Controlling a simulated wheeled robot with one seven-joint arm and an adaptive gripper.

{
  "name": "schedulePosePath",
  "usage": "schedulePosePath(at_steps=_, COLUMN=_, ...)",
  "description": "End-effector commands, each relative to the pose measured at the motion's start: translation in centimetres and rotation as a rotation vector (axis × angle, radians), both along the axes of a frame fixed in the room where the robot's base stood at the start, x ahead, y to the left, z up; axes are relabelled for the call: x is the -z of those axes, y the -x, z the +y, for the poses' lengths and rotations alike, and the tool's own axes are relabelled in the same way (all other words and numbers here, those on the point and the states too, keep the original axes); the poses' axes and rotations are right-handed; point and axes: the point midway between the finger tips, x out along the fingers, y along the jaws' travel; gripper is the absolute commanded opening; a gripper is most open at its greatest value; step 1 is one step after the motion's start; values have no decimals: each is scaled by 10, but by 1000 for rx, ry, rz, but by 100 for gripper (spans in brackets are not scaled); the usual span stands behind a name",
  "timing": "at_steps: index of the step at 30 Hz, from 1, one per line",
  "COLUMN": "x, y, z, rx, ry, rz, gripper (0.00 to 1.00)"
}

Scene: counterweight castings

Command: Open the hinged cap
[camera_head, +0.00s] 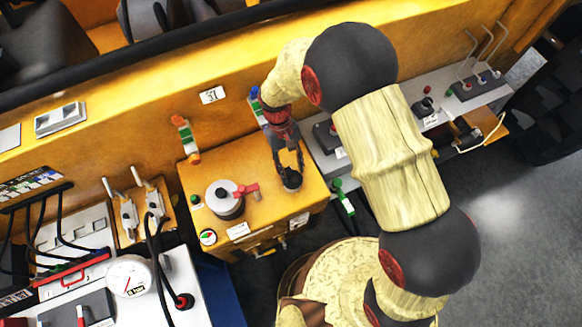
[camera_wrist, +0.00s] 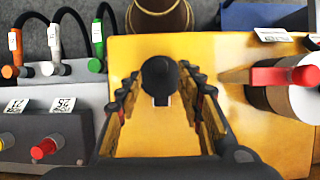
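A black round cap-like piece (camera_head: 291,179) stands near the right edge of the yellow box top (camera_head: 262,215); I take it for the hinged cap. In the wrist view this black cap (camera_wrist: 160,73) has a small pale grey part at its near side; no hinge can be made out. My gripper (camera_head: 288,168) points down over it. In the wrist view the fingers of my gripper (camera_wrist: 160,82) are open, one on each side of the cap, with yellow surface showing between them and it. They appear not to touch it.
A grey canister (camera_head: 225,201) with a red lever stands left on the box; it is at the right in the wrist view. A grey control box (camera_wrist: 48,125) with knobs and cables lies left there. A white gauge (camera_head: 130,275) sits on the panel at lower left.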

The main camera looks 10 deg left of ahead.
Motion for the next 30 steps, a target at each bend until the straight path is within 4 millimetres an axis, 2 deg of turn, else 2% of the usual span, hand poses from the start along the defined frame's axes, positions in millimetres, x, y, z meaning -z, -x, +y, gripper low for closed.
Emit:
schedulePosePath(at_steps=6, x=-1, y=0, z=0, rx=0, ry=0, rz=0, gripper=37)
schedulePosePath(at_steps=10, x=-10, y=-4, z=2, rx=0, ry=-1, rz=-2, gripper=37)
schedulePosePath(at_steps=24, x=-89, y=-34, z=21, rx=0, ry=-1, rz=-2, gripper=37)
schedulePosePath(at_steps=30, x=-106, y=-40, z=25, rx=0, ry=0, rz=0, gripper=37)
